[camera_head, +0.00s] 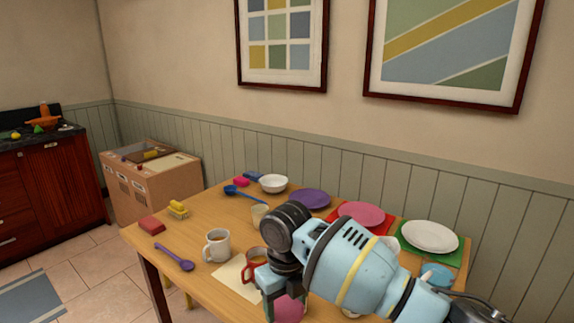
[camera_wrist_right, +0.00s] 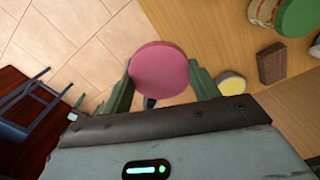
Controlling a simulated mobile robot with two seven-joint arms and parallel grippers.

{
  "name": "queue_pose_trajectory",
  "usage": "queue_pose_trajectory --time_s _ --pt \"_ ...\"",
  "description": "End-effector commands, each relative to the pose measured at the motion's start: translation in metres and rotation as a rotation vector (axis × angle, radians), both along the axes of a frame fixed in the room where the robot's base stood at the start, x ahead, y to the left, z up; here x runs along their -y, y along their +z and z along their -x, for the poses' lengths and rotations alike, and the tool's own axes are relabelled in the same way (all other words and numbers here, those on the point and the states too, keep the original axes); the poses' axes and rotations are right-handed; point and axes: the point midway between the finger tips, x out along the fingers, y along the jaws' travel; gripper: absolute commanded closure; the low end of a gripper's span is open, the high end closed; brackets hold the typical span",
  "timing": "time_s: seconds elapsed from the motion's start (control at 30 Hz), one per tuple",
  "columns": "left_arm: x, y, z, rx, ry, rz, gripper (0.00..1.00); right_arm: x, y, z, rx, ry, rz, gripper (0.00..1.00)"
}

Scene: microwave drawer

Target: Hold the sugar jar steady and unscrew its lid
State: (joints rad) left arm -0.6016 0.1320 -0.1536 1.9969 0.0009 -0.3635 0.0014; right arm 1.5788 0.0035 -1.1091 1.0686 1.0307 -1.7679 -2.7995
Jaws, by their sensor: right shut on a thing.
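My right gripper (camera_head: 284,296) is low over the near part of the table in the head view. It is shut on a round pink thing (camera_head: 288,310). In the right wrist view the pink thing's flat round face (camera_wrist_right: 160,70) sits between the two green fingers. I take it for the sugar jar or its lid; I cannot tell which, as its lower part is hidden. Whether it touches the table is not clear. My left gripper is not in view.
The wooden table (camera_head: 205,278) holds a white mug (camera_head: 216,247), a red mug (camera_head: 254,265), a purple spoon (camera_head: 175,258), a white bowl (camera_head: 273,183), and purple (camera_head: 313,198), pink (camera_head: 361,214) and white (camera_head: 430,236) plates. My right arm hides the table's near right.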

Motion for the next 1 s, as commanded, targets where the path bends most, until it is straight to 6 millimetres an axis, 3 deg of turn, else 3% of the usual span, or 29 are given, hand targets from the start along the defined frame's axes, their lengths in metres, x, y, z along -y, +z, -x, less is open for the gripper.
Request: queue_pose_trajectory --time_s 0.03,0.37,1.0 --pt "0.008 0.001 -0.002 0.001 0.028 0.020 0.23 0.000 0.000 0.000 0.000 0.000 0.000 0.67" --pt "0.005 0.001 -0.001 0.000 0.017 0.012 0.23 0.021 -0.010 0.009 0.012 -0.353 -0.005 0.67" --pt "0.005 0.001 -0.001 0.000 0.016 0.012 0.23 0.078 -0.030 0.043 0.052 -1.290 0.004 0.67"
